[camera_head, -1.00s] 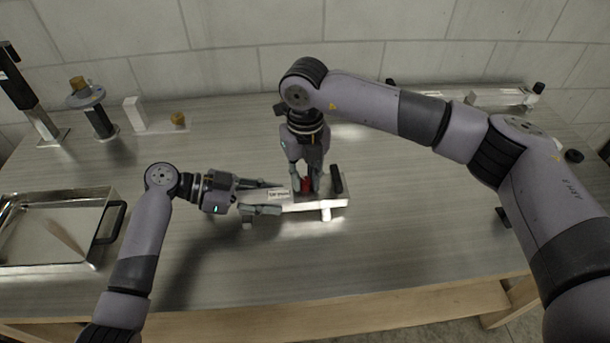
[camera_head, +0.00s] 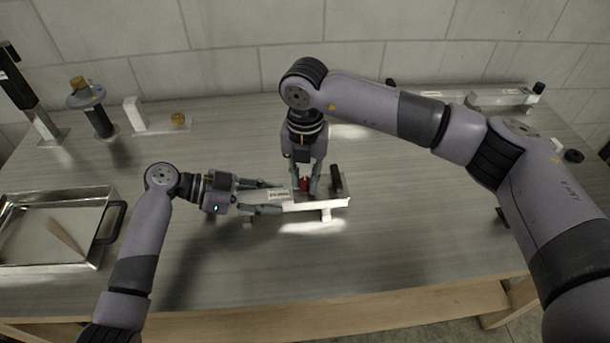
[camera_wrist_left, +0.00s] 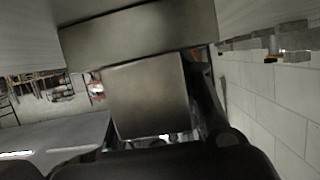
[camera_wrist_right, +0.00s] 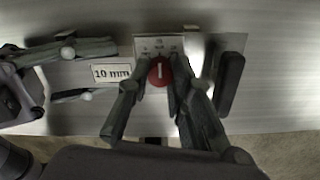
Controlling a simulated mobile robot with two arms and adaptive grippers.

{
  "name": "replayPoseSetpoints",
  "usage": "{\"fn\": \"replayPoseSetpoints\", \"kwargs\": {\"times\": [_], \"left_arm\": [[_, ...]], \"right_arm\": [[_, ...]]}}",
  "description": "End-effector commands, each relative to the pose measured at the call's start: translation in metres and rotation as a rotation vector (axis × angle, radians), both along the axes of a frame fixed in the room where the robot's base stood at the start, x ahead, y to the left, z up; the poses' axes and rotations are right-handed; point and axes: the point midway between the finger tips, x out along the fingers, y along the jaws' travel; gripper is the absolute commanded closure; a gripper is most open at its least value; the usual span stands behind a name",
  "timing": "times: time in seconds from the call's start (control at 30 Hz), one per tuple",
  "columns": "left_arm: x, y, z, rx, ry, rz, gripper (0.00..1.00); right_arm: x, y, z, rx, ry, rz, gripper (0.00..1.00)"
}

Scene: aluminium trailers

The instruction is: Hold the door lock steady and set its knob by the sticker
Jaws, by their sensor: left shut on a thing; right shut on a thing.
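The door lock (camera_head: 315,205) is a pale metal bar with a black handle (camera_head: 336,180) at its right end. Its sticker (camera_wrist_right: 112,73) reads "10 mm" in the right wrist view. The red knob (camera_wrist_right: 160,71) has a white line pointing roughly up toward a small marked scale plate (camera_wrist_right: 160,45); its marks are too small to read surely. My left gripper (camera_head: 268,197) is shut on the lock's left part from the side. My right gripper (camera_head: 305,187) comes from above, its fingers shut on the red knob. The left wrist view shows the lock's metal (camera_wrist_left: 150,95) close up.
A metal tray (camera_head: 50,262) with a black handle stands at the left. Stands with a brass-coloured knob (camera_head: 78,84) and a small brass piece (camera_head: 178,118) are at the back left. Another metal bar (camera_head: 497,97) lies at the back right. The front tabletop is clear.

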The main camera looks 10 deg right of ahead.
Motion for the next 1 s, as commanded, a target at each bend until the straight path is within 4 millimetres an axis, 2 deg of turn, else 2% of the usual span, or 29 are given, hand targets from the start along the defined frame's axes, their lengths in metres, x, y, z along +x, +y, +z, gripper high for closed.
{"fn": "replayPoseSetpoints", "kwargs": {"times": [0.3,0.33,0.6,0.9,1.0], "left_arm": [[-0.0007,0.0002,-0.0011,0.002,0.002,-0.001,1.00],[-0.0007,0.0002,-0.0011,0.002,0.002,-0.001,1.00],[-0.0006,0.0002,-0.0011,0.002,0.002,-0.001,1.00],[-0.0006,0.0002,-0.0011,0.003,0.002,-0.001,1.00],[-0.0005,0.0002,-0.0011,0.003,0.002,-0.001,1.00]], "right_arm": [[0.0011,-0.0006,0.0008,-0.001,-0.003,-0.002,1.00],[0.0011,-0.0006,0.0008,-0.001,-0.003,-0.002,0.78],[0.0006,-0.0002,0.0003,-0.001,-0.002,0.000,0.60],[0.0002,0.0000,0.0006,0.001,-0.001,0.001,0.59],[0.0006,0.0003,0.0064,0.001,-0.002,0.001,0.59]]}}
